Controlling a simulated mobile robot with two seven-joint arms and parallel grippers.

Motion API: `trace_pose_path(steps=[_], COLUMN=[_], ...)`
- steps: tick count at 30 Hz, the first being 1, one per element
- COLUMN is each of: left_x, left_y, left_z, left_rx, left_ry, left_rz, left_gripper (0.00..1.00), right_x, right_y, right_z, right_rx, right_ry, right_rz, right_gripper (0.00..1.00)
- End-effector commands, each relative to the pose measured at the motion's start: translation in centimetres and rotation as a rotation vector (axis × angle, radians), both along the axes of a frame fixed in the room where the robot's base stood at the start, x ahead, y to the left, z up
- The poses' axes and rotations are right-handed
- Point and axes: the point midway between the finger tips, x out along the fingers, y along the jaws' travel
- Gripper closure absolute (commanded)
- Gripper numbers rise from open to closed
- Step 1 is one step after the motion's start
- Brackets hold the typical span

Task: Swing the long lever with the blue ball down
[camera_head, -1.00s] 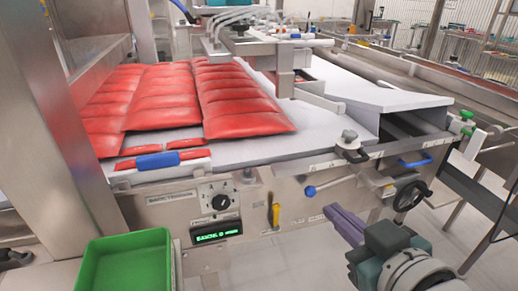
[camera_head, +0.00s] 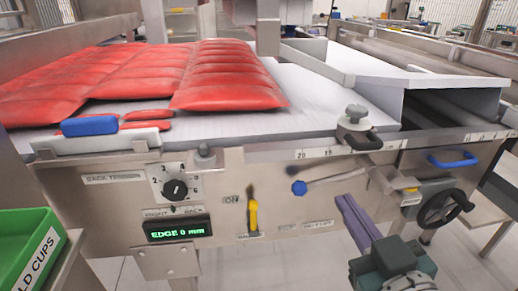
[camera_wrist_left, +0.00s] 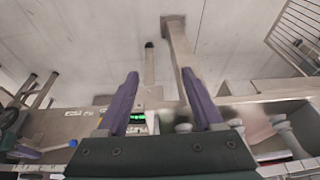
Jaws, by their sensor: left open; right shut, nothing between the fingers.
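The long lever (camera_head: 335,181) is on the front panel of the machine. Its blue ball (camera_head: 299,188) is at the left end, slightly lower than the right end, so the lever lies nearly level. My right gripper (camera_head: 346,204) is shut and empty, its purple fingers pointing up and left. In the picture its tips are just below the lever, right of the ball; I cannot tell whether they touch it. My left gripper (camera_wrist_left: 160,80) is out of the head view; in the left wrist view it is open with nothing between its fingers.
A yellow-handled lever (camera_head: 253,217), a dial (camera_head: 175,189) and a green display (camera_head: 178,229) are left of the lever. A black handwheel (camera_head: 446,208) and a blue handle (camera_head: 453,160) are to the right. A green bin (camera_head: 25,250) stands at lower left. Red packs (camera_head: 225,75) lie on top.

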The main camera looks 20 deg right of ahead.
Motion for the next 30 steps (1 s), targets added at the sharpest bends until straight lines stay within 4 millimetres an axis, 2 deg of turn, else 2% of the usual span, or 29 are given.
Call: trace_pose_path(steps=[5, 16, 18, 21, 30], left_x=[0.0, -0.1, -0.1, -0.1, -0.1], left_y=[0.0, 0.0, 0.0, 0.0, -0.2], left_z=[-1.2, -5.8, -7.2, -8.4, -9.6], left_rx=[0.001, 0.000, 0.000, 0.000, -0.007], left_ry=[0.001, 0.001, 0.001, 0.001, 0.002], left_rz=[-0.001, -0.001, -0.001, -0.001, 0.002], left_gripper=[0.32, 0.32, 0.32, 0.32, 0.32], right_x=[2.0, 9.7, 9.7, 9.9, 10.1], right_y=[-0.5, -2.5, -2.7, -3.0, -3.3], right_z=[-0.3, -1.0, -2.5, -3.5, -4.4], right_rx=[-0.002, -0.001, -0.002, -0.002, 0.000], right_ry=[-0.006, -0.006, 0.000, 0.000, -0.001], right_rz=[-0.001, -0.001, -0.001, 0.000, 0.000], right_gripper=[1.00, 1.00, 1.00, 1.00, 1.00])
